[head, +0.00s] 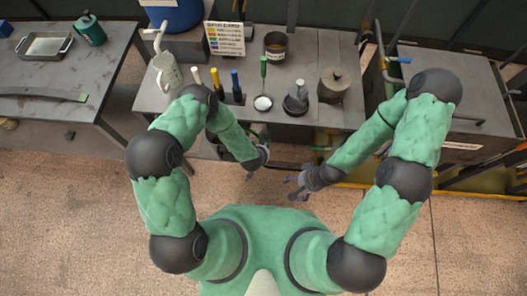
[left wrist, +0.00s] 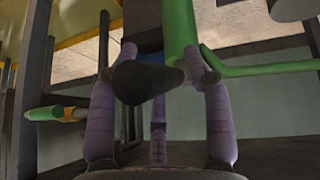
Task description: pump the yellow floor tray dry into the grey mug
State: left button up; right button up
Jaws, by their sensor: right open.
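My left gripper (head: 252,168) is at the front edge of the middle bench. In the left wrist view its purple fingers (left wrist: 166,60) stand apart, with a dark rounded piece between them; whether they grip it is unclear. My right gripper (head: 292,190) is open and empty, just right of the left one.
A metal tray (head: 44,45) lies on the left table. A green bar (left wrist: 255,68) crosses beside the left fingers. The floor between the tables is clear.

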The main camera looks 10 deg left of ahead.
dwell(0.3)
pick_arm(q)
jog(key=v, duration=1.2)
